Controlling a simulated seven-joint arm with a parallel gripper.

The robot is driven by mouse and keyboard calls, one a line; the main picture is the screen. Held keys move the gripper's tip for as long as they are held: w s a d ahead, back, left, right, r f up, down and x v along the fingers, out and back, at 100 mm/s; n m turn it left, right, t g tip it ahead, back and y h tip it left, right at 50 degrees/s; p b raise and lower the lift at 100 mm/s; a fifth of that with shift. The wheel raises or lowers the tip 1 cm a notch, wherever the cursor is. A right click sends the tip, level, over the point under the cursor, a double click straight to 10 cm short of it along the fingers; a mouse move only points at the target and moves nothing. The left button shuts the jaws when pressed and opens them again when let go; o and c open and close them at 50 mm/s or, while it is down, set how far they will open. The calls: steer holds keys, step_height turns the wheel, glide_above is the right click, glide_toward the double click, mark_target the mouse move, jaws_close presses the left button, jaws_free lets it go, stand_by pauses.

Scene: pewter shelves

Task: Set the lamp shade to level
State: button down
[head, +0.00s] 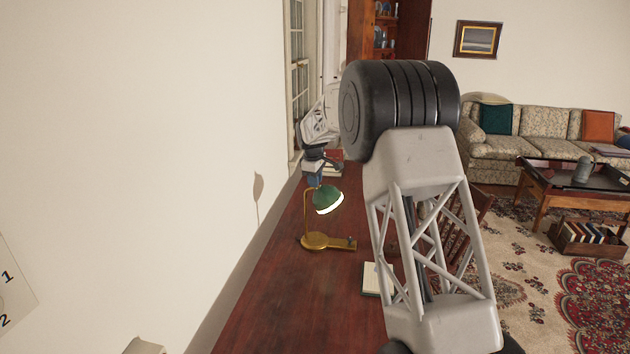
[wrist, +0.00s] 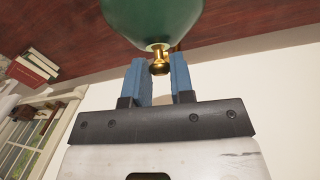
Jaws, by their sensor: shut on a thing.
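The desk lamp has a green shade (head: 328,198) and a brass stem and base (head: 316,241), and it stands on the red-brown desk. In the head view the shade is tilted, with its bright underside showing toward the lower right. My gripper (head: 314,176) is at the top of the shade. In the wrist view the green shade (wrist: 155,18) fills the top middle.
The desk (head: 290,300) runs along the white wall on the left. A notepad (head: 377,279) lies near its right edge. Books (head: 331,168) lie at the far end, beyond the lamp. A wooden chair (head: 462,216) stands at the right. The desk's near part is clear.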

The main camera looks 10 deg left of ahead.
steer(key=shift+d+y, duration=0.15)
steer(key=shift+y, duration=0.25)
steer(key=shift+d+y, duration=0.3)
steer(key=shift+y, duration=0.5)
steer(key=shift+d+y, duration=0.25)
steer(key=shift+y, duration=0.55)
steer(key=shift+d+f+y, duration=0.15)
steer(key=shift+y, duration=0.55)
steer(key=shift+d+f+y, duration=0.1)
steer(key=shift+d+y, duration=0.05)
steer(key=shift+y, duration=0.55)
steer(key=c, duration=1)
jaws_free()
steer(key=shift+v, duration=3.9)
steer(key=shift+s+d+f, duration=0.1)
steer(key=shift+d, duration=0.05)
